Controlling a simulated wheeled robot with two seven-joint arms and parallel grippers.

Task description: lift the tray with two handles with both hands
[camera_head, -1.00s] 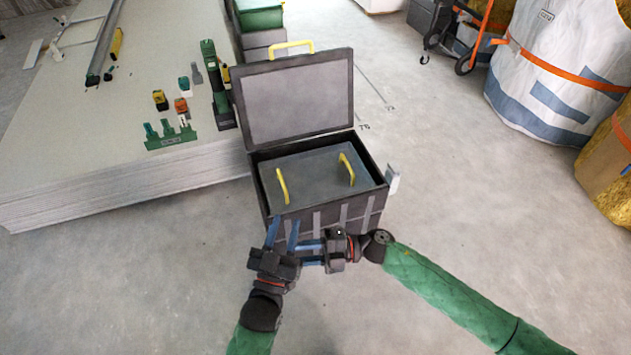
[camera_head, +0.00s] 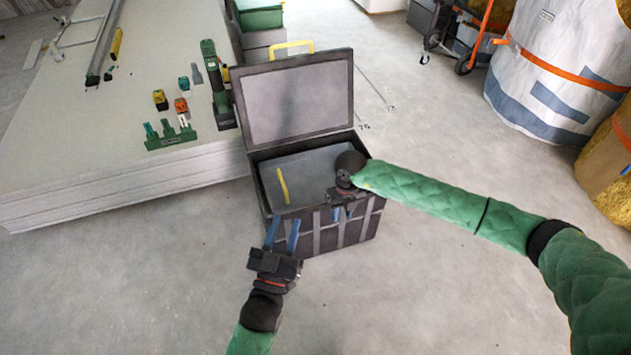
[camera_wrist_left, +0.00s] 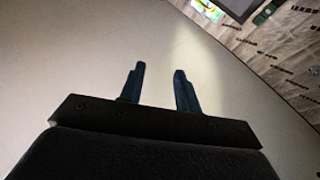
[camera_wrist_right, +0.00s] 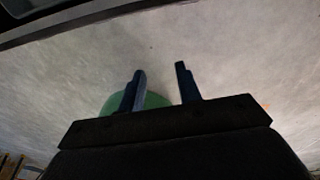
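The grey tray (camera_head: 312,172) sits inside an open dark toolbox (camera_head: 319,237) with its lid (camera_head: 297,100) raised. The tray's left yellow handle (camera_head: 283,186) stands in plain view; the right handle is hidden behind my right wrist. My left gripper (camera_head: 283,233) is open and empty in front of the box's front left, its blue fingers pointing towards it. It also shows open in the left wrist view (camera_wrist_left: 160,80). My right gripper (camera_head: 343,214) is over the box's front right part, fingers pointing down; the right wrist view shows it open and empty (camera_wrist_right: 160,75).
A stack of pale panels (camera_head: 120,190) stands left of the box, with small tools and a green rack (camera_head: 170,138) on top. A large white bag (camera_head: 555,75) and a trolley (camera_head: 462,45) are at the back right. The floor in front is clear.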

